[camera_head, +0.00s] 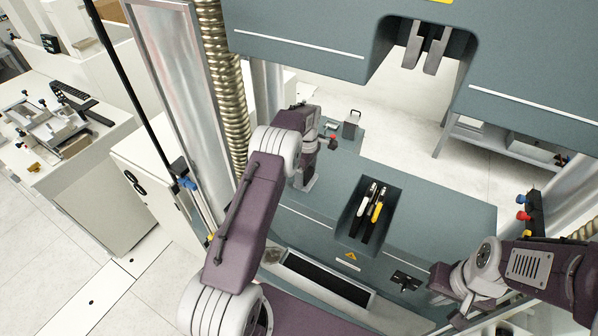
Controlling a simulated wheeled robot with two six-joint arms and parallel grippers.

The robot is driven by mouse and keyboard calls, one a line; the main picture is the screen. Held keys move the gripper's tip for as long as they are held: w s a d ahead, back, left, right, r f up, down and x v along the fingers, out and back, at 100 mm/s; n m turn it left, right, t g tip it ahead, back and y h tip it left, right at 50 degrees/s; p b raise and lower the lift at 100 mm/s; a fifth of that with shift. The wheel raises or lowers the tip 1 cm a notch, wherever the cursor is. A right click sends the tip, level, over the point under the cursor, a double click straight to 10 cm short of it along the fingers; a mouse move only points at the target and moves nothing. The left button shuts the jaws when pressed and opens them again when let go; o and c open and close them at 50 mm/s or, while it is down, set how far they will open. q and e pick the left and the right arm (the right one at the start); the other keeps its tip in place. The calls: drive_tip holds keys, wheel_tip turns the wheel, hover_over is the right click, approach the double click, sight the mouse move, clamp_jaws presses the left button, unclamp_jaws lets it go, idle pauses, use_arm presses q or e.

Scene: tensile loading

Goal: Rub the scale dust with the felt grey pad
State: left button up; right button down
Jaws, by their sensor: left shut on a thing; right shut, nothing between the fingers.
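My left arm reaches over the grey-green deck of the testing machine (440,195). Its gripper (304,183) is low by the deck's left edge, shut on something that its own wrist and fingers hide. I cannot make out the felt grey pad's shape there. A small mottled grey-brown patch (272,256) lies at the left of the front ledge; I cannot tell whether it is the scale dust. My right gripper (458,312) is at the lower right, shut and empty, its fingertips hard to make out.
A recess (352,226) in the deck holds tools with white and yellow handles (376,205). A grey block with a handle (351,122) stands behind my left wrist. Upper jaws (425,48) hang above. A ribbed column cover (226,90) is at left; coloured buttons (522,207) are at right.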

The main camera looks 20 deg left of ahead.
use_arm(q)
drive_tip(key=shift+d, duration=0.55)
drive_tip(key=shift+s+d, duration=0.15)
drive_tip(key=shift+d, duration=1.45)
drive_tip(key=shift+d+r, duration=0.1)
drive_tip(key=shift+d, duration=0.25)
drive_tip(key=shift+a+r+p, duration=0.15)
drive_tip(key=shift+r+p, duration=0.65)
drive_tip(key=shift+r, duration=0.7)
wheel_tip(320, 180, up, 3)
drive_tip(key=shift+r, duration=0.1)
